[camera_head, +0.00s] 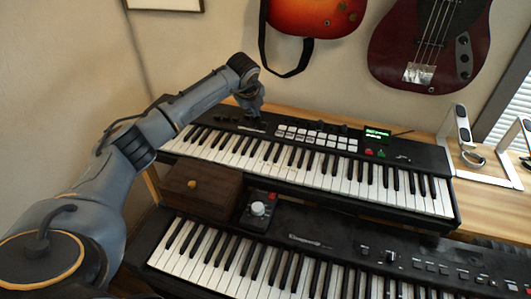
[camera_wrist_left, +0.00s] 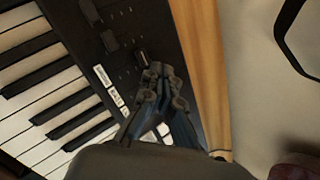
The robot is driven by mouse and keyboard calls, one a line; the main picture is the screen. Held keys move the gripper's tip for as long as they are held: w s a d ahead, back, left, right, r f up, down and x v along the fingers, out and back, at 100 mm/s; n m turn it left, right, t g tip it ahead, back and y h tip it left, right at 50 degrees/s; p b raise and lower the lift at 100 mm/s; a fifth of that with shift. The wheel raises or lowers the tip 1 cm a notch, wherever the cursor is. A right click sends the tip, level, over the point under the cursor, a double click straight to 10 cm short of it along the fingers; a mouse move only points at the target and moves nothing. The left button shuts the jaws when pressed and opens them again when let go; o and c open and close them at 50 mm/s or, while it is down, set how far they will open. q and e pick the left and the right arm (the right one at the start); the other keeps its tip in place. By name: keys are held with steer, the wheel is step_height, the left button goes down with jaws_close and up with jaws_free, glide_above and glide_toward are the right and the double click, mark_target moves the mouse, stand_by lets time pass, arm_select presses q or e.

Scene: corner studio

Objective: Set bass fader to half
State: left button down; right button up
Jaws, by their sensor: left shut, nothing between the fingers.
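The upper keyboard (camera_head: 300,165) stands on the wooden desk, with a dark control panel behind its keys. My left gripper (camera_head: 257,113) is over the back part of this panel, left of the white pads. In the left wrist view my left gripper (camera_wrist_left: 155,75) is shut and empty, its fingertips close to a dark slider cap (camera_wrist_left: 142,57). Two more dark caps, an upper one (camera_wrist_left: 90,10) and a lower one (camera_wrist_left: 109,40), sit in a row further up. I cannot tell which is the bass fader or whether the fingertips touch the cap. My right gripper is out of view.
A lower keyboard (camera_head: 300,243) stands in front, with a wooden box (camera_head: 200,190) and a small device with a white knob (camera_head: 258,208) between the two. Guitars hang on the wall behind. The desk's wooden edge (camera_wrist_left: 203,60) runs beside the panel.

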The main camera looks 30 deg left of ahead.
arm_select(q)
steer(key=shift+s+d, duration=0.25)
steer(key=shift+s, duration=0.75)
stand_by(1.0)
steer(key=shift+r, duration=0.1)
steer(key=shift+r+p, duration=0.35)
steer(key=shift+r, duration=0.2)
steer(key=shift+w+f, duration=0.1)
steer(key=shift+w, duration=0.05)
steer(key=shift+w+a+f+b, duration=0.15)
steer(key=shift+w+f+b, duration=0.15)
steer(key=shift+w, duration=0.25)
steer(key=shift+w+a+f+b, duration=0.15)
steer(key=shift+w+b, duration=0.2)
steer(key=shift+w, duration=0.2)
steer(key=shift+s+f, duration=0.15)
stand_by(0.4)
steer(key=shift+s+d, duration=0.15)
steer(key=shift+s, duration=0.4)
steer(key=shift+s+d, duration=0.15)
steer(key=shift+s, duration=0.4)
stand_by(0.9)
stand_by(0.5)
